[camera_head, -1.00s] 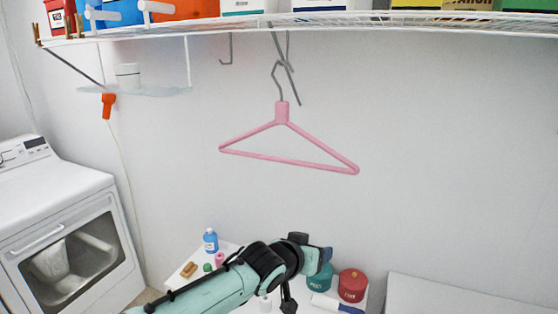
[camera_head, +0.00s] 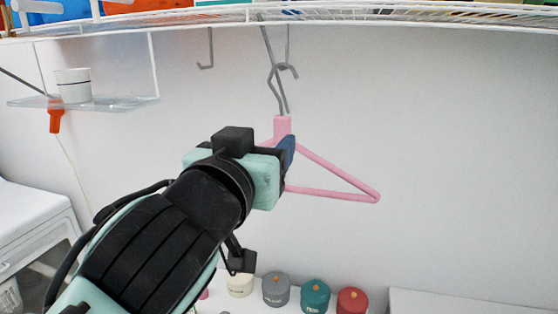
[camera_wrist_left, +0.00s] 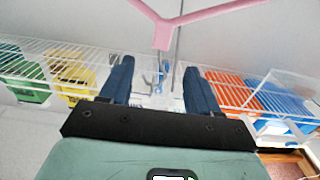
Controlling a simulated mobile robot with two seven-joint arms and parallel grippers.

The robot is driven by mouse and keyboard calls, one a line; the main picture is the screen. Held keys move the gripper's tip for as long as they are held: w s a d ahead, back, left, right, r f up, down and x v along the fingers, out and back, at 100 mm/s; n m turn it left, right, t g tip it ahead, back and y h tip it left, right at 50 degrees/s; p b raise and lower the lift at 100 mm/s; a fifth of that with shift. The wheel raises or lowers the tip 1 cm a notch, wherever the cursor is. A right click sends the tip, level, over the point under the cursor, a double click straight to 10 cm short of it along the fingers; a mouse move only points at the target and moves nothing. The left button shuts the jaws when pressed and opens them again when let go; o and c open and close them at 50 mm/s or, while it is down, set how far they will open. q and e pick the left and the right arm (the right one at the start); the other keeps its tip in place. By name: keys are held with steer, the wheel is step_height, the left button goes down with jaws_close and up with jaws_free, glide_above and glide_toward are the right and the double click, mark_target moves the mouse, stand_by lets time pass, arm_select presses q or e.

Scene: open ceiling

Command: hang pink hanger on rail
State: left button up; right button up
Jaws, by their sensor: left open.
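The pink hanger (camera_head: 335,175) hangs below the wire shelf, its grey hook against a grey bent rod (camera_head: 267,45) that comes down from the shelf. Whether hook and rod are linked I cannot tell. My left gripper (camera_head: 288,152) is in front of the hanger's neck and hides its left part. In the left wrist view my left gripper (camera_wrist_left: 160,75) has its two blue fingers spread, and the pink hanger (camera_wrist_left: 163,32) shows beyond them, with its neck centred between them. I cannot tell if the fingers touch it. My right gripper is not in view.
The wire shelf (camera_head: 400,16) with boxes runs along the top. A second grey hook (camera_head: 208,50) hangs left of the hanger. A clear ledge with a white jar (camera_head: 73,86) is at left. The wall at right is clear.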

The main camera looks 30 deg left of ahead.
mark_target(281, 121)
arm_select(q)
steer(key=p+x, duration=0.1)
steer(key=x, duration=0.5)
steer(key=shift+w, duration=0.4)
steer(key=shift+w+a+r+p, duration=0.25)
steer(key=shift+w+r+p, duration=0.1)
steer(key=shift+w+p, duration=0.2)
steer(key=shift+w+a+r+p, duration=0.25)
steer(key=shift+w+r+p, duration=0.05)
steer(key=shift+w+p, duration=0.25)
steer(key=x, duration=0.3)
steer(key=shift+f+p, duration=0.2)
steer(key=shift+p, duration=0.1)
steer(key=shift+w+f, duration=0.1)
steer(key=shift+w, duration=0.1)
steer(key=shift+s+d, duration=0.1)
steer(key=shift+s, duration=0.35)
steer(key=c, duration=0.3)
jaws_close()
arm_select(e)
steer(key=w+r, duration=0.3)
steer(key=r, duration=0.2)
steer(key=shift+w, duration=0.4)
